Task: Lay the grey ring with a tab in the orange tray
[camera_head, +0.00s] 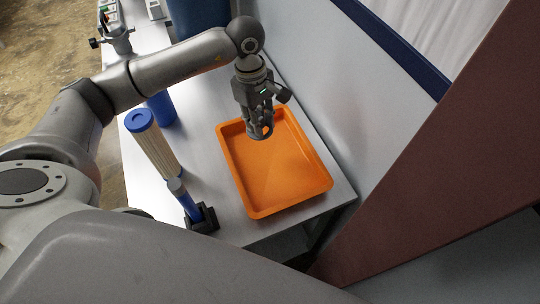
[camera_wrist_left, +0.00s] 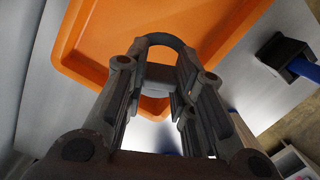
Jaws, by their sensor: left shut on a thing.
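My left gripper (camera_head: 259,124) is shut on the grey ring with a tab. It holds the ring over the far part of the orange tray (camera_head: 285,170). In the left wrist view, the dark grey ring (camera_wrist_left: 166,38) arches out beyond the fingers of the left gripper (camera_wrist_left: 156,88), and its flat tab sits between them. The tray (camera_wrist_left: 215,22) lies behind the ring there and looks empty. I cannot tell exactly how high the ring is above the tray floor. My right gripper is not in view.
A tall pale cylinder with a blue cap (camera_head: 152,143) stands left of the tray. A blue handled tool in a black holder (camera_head: 203,219) stands near the tray's left front corner. A pale wall panel (camera_head: 345,95) rises along the bench's right side.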

